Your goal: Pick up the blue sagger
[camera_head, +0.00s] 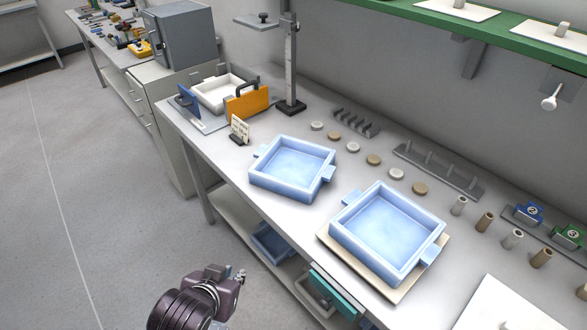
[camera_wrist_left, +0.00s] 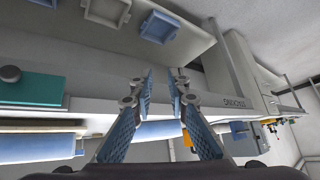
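Two light-blue square saggers with side lugs stand on the bench: one farther left (camera_head: 292,168) directly on the top, one nearer (camera_head: 388,232) on a beige board (camera_head: 405,292). My left gripper (camera_head: 240,276) is in front of the bench, apart from both saggers. In the left wrist view its two fingers (camera_wrist_left: 164,78) are apart with nothing between them. That view looks inverted; blue sagger sides (camera_wrist_left: 38,148) show along the bench edge, partly behind the fingers. My right gripper is in neither view.
Another blue tray (camera_head: 270,243) sits on the lower shelf, also in the left wrist view (camera_wrist_left: 158,26). A teal panel with a handle (camera_head: 337,293) hangs at the bench front. Small discs (camera_head: 373,160), cylinders (camera_head: 485,222) and racks (camera_head: 440,172) line the back. Open floor lies left.

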